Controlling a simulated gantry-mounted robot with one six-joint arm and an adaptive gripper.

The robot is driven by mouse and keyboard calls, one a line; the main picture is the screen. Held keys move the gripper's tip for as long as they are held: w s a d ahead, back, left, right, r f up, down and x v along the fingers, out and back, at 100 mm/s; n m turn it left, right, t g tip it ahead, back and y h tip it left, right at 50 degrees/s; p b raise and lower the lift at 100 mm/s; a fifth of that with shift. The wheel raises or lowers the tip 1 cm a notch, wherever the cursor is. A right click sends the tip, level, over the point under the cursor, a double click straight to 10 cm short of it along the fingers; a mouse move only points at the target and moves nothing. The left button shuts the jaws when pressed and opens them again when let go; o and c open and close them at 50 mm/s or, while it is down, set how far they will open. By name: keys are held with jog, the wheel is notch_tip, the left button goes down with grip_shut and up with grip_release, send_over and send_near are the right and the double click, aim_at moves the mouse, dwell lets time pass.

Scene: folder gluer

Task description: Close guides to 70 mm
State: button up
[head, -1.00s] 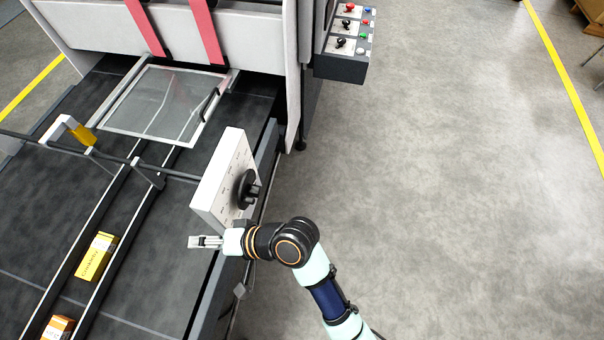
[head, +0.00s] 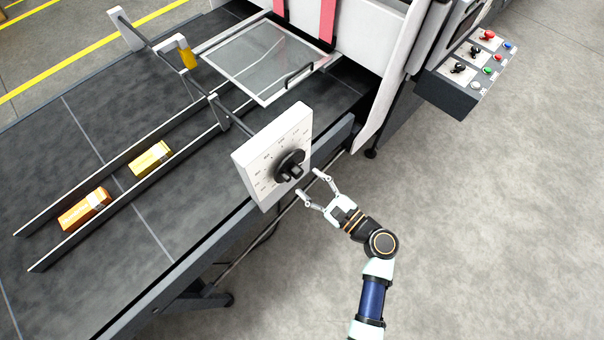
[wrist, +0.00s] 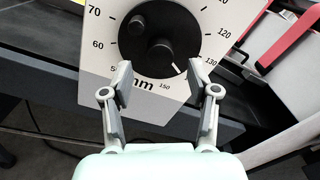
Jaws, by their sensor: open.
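The guide dial is a white plate (head: 275,150) with printed numbers and a black knob (head: 290,167) at the side of the conveyor. In the wrist view the knob (wrist: 160,58) has a small round crank handle (wrist: 137,25) at its upper left and a white mark at its lower right, between 130 and 150. The scale reads "mm". My gripper (head: 314,187) is open and empty, just short of the knob; its fingers (wrist: 164,88) point at the dial's lower part. Two guide rails (head: 120,175) run along the belt, apart from each other.
A yellow carton (head: 150,159) and an orange carton (head: 85,209) lie between the rails. A clear hinged cover (head: 262,60) with a handle lies behind the dial. A control box (head: 468,75) stands at the upper right. The floor at right is clear.

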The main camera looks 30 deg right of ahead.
aim_at(301, 175)
jog(key=x, duration=0.4)
grip_shut()
jog(key=shift+f+n+b, duration=0.1)
jog(key=shift+n+b, duration=0.2)
jog(key=shift+b, duration=0.1)
